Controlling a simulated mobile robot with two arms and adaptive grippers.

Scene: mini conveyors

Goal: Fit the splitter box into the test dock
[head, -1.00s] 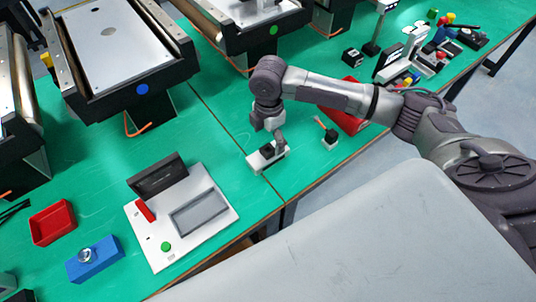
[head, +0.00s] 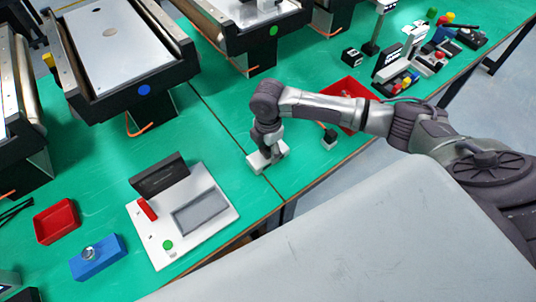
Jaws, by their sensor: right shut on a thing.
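The test dock (head: 226,218) is a white board at the left centre of the table. It has a grey rectangular recess (head: 201,211), a black upright panel (head: 158,175), a red lever (head: 147,209) and a green button (head: 168,245). The small white box (head: 257,163), which I take for the splitter box, sits on the green table to the right of the dock, near the front edge. My right gripper (head: 272,152) is over it, pointing down and shut on it, hiding much of its top. No left gripper shows.
A small black block (head: 329,141) stands just right of the gripper, with a red tray (head: 350,92) behind it. A blue block (head: 98,258) and a red bin (head: 57,222) lie left of the dock. Conveyors (head: 118,50) stand behind. Table between box and dock is clear.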

